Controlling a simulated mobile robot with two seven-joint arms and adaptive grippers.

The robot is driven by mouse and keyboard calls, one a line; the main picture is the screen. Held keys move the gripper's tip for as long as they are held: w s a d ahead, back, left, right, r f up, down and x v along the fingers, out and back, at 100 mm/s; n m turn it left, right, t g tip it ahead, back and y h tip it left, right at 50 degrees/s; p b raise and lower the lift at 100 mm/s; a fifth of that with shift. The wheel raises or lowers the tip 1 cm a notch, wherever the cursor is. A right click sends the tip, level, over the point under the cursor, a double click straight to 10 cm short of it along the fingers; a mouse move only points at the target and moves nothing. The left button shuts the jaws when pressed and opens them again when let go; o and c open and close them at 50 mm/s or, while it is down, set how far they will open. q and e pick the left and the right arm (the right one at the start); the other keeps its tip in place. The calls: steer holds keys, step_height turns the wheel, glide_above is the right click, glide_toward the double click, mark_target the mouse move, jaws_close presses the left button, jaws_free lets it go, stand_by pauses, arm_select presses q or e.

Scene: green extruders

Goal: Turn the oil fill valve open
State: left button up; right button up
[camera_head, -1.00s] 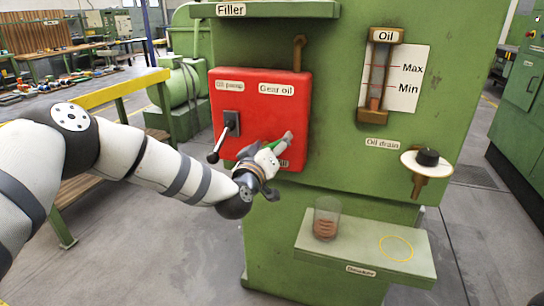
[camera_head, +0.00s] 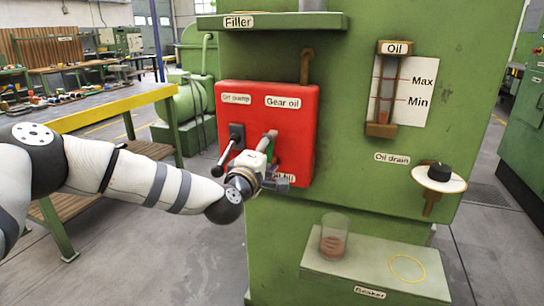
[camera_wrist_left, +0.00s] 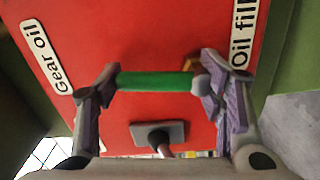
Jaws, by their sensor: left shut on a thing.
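The oil fill valve has a green handle (camera_head: 272,146) on the front of the red gear oil box (camera_head: 297,130). My left gripper (camera_head: 270,164) is at the handle, in front of the "Oil fill" label, which it partly hides. In the left wrist view, the green handle (camera_wrist_left: 157,82) lies crosswise between the two fingers of my left gripper (camera_wrist_left: 160,78), with a finger at each end. The gripper is shut on it. The "Oil fill" label (camera_wrist_left: 243,32) is beside the right finger. My right gripper is not in view.
The black oil pump switch with its lever (camera_head: 229,153) is close left of my gripper. A beaker (camera_head: 334,237) stands on the shelf (camera_head: 340,264) below. The oil drain (camera_head: 438,176) and oil gauge (camera_head: 385,88) are at right. A yellow-edged table (camera_head: 105,107) is at left.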

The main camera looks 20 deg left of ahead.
arm_select(q)
steer(key=shift+a+n, duration=0.2)
steer(key=shift+n, duration=0.4)
steer(key=o, duration=1.7)
steer(key=s, duration=1.2)
steer(key=shift+a, duration=0.25)
